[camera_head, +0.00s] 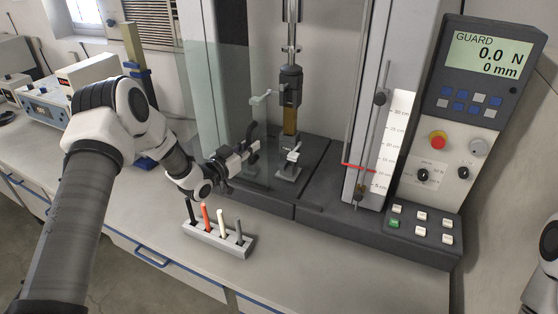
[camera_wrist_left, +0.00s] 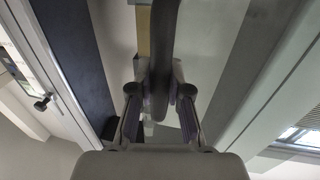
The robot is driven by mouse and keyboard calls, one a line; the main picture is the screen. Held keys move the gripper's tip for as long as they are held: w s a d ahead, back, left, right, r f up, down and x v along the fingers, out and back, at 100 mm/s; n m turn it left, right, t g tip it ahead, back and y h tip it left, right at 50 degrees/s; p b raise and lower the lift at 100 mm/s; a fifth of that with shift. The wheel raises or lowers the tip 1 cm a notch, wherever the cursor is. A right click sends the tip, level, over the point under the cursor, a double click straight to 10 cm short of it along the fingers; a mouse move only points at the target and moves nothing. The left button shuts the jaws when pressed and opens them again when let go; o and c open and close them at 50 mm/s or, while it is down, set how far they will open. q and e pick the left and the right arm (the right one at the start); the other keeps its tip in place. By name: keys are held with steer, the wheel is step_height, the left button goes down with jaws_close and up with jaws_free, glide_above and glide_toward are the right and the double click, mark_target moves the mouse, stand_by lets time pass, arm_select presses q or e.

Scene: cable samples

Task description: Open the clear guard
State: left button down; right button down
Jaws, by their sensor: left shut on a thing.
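The clear guard (camera_head: 207,85) is a transparent panel at the left front of the testing machine. It stands at an angle out from the frame, so it is at least partly open. My left gripper (camera_head: 246,153) is at the guard's dark handle (camera_head: 251,131) and is shut on it. In the left wrist view the handle (camera_wrist_left: 163,50) runs as a dark bar between the two fingers. The display (camera_head: 490,56) reads GUARD, 0.0 N and 0 mm. My right gripper is out of view.
A light rack (camera_head: 218,238) with several coloured cable samples stands on the bench just below my left gripper. Inside the machine are an upper clamp (camera_head: 290,90) and a lower clamp (camera_head: 291,160). The control panel (camera_head: 440,150) stands at the right. Bench space right of the rack is clear.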

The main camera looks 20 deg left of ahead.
arm_select(q)
steer(key=a, duration=0.5)
steer(key=a+b, duration=0.1)
steer(key=a, duration=0.4)
steer(key=a+b, duration=0.1)
steer(key=a, duration=0.4)
steer(key=shift+w+r, duration=0.15)
steer(key=shift+w, duration=0.15)
steer(key=shift+d, duration=0.1)
steer(key=c, duration=1.1)
jaws_free()
steer(key=shift+d, duration=0.1)
glide_toward(218, 129)
steer(key=v, duration=0.6)
steer(key=shift+r, duration=0.1)
